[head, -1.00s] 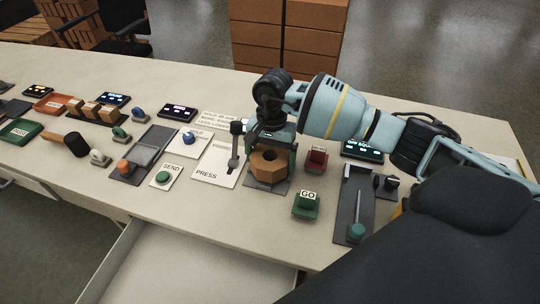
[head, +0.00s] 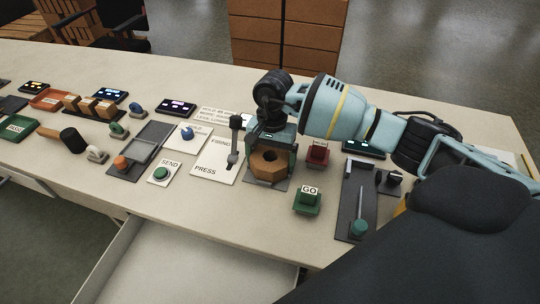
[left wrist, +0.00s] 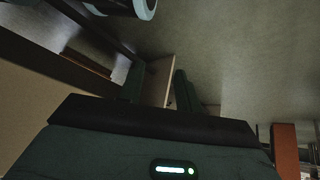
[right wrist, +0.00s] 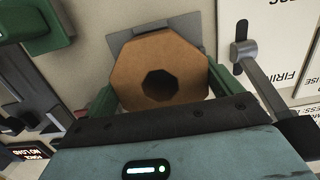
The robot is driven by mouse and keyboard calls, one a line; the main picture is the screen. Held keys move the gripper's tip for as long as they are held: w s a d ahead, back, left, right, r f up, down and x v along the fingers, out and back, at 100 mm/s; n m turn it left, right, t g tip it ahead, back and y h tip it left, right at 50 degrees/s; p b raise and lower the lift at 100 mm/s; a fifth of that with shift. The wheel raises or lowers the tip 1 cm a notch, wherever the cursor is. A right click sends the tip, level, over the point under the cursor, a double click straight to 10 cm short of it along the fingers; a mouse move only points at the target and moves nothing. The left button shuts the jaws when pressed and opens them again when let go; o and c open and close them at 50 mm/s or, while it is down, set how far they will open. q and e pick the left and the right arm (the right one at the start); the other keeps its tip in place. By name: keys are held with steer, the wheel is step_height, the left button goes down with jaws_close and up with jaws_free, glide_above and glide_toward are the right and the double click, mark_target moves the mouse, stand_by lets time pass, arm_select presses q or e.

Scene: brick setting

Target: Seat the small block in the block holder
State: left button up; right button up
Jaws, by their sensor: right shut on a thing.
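My right gripper (head: 270,150) is shut on an orange-brown octagonal block (head: 268,167) with a round dark hole in its top. The block is over a grey plate (head: 281,184) on the table; whether it touches the plate is hard to tell. In the right wrist view the block (right wrist: 185,62) sits between the green fingers (right wrist: 160,92), with the grey plate (right wrist: 150,28) behind it. Several small wooden blocks (head: 88,105) stand in a dark rack at the left. My left gripper (left wrist: 158,88) is outside the head view; its fingers stand apart with nothing seen between them.
A lever panel (head: 207,172) stands left of the octagonal block. A green GO button (head: 307,203) and a red button (head: 317,155) are to its right, near a slider panel (head: 352,215). An open white drawer (head: 180,265) juts out in front.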

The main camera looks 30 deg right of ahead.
steer(key=o, duration=1.1)
steer(key=shift+r, duration=0.35)
arm_select(q)
steer(key=shift+w+r, duration=0.15)
steer(key=shift+w, duration=0.35)
arm_select(e)
steer(key=r, duration=0.7)
steer(key=shift+w+d+r, duration=0.1)
steer(key=shift+w+d, duration=0.2)
steer(key=shift+d, duration=0.05)
